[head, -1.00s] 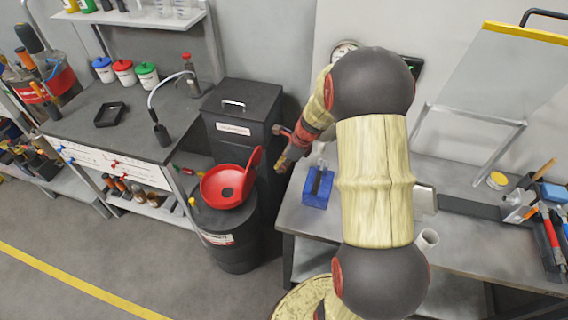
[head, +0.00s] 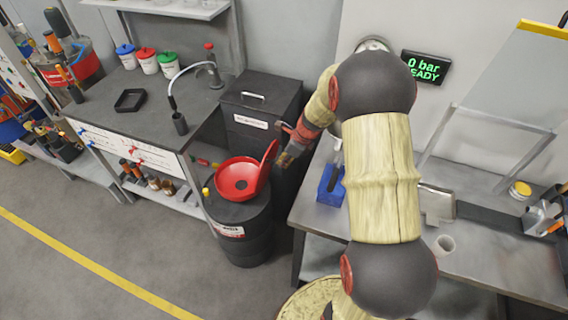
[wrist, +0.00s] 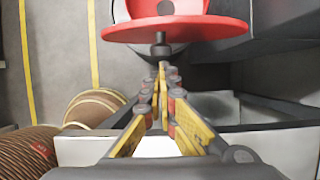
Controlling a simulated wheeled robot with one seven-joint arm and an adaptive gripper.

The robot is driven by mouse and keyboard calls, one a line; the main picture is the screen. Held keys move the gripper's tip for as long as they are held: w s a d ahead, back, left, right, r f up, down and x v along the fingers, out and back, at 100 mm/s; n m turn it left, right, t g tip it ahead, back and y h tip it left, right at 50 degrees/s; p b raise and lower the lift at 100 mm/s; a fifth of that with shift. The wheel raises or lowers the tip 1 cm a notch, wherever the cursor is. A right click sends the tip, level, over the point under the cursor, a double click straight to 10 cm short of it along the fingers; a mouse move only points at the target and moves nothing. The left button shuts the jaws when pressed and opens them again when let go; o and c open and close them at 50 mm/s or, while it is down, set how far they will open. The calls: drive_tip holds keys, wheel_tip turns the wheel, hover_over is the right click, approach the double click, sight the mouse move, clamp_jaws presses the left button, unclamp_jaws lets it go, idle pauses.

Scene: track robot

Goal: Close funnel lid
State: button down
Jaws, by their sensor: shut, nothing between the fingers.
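The red funnel (head: 238,179) sits on top of a black drum (head: 246,240). Its round red lid (head: 268,166) stands up, open and tilted, at the funnel's right edge. In the wrist view the lid (wrist: 180,30) spans the top of the picture, with part of the funnel behind it. My gripper (head: 285,160) is just right of the lid, on its outer side. In the wrist view its yellow fingers (wrist: 161,70) are together and empty, pointing at the lid. Whether the fingertips touch the lid I cannot tell.
A black lidded bin (head: 262,105) stands close behind the drum. A metal workbench (head: 470,262) with a blue holder (head: 331,185) is to the right. A dark-topped bench (head: 120,123) is to the left. The floor in front of the drum is clear.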

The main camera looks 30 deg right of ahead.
drive_tip(key=shift+a+r, duration=0.1)
drive_tip(key=shift+w+a+r+p, duration=0.2)
drive_tip(key=shift+w+p, duration=0.15)
drive_tip(key=shift+p, duration=0.9)
